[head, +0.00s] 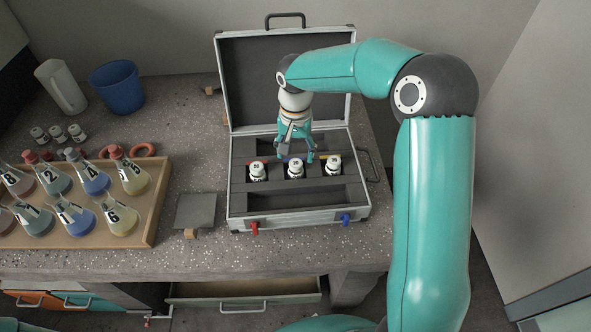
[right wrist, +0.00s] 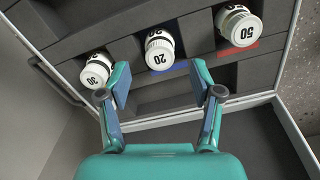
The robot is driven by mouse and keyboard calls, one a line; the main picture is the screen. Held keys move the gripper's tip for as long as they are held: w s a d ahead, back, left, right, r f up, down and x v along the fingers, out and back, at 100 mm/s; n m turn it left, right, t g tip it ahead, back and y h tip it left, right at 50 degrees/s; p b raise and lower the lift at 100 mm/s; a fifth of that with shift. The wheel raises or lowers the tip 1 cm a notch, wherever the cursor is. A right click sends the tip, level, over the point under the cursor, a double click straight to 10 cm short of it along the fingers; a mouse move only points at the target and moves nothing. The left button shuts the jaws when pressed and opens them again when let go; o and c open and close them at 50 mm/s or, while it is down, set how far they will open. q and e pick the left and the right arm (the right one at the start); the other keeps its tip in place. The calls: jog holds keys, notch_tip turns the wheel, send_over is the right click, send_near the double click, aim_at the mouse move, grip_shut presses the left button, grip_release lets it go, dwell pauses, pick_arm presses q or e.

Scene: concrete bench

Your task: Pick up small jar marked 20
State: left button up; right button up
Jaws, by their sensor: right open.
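The small jar marked 20 (head: 295,170) is white with a dark-lettered cap. It stands in the middle slot of the open case's dark foam (head: 290,198). In the right wrist view the jar marked 20 (right wrist: 160,50) shows just past my fingertips, by a blue strip. The jar marked 50 (head: 257,172) is left of it and the jar marked 30 (head: 334,165) right of it. My right gripper (head: 297,158) is open and empty, pointing down behind the middle jar. Its fingers (right wrist: 160,77) appear apart from the jar. My left gripper is out of view.
The case's raised lid (head: 245,75) stands behind my right gripper. A wooden tray (head: 150,210) of numbered flasks is at left, with several small jars (head: 57,133) behind it. A blue cup (head: 117,88) and white cylinder (head: 62,88) stand farther back. A grey plate (head: 196,210) lies between tray and case.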

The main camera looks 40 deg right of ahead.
aim_at(296, 163)
notch_tip(296, 163, down, 4)
jog(key=shift+d+f, duration=0.1)
grip_shut()
dwell(0.5)
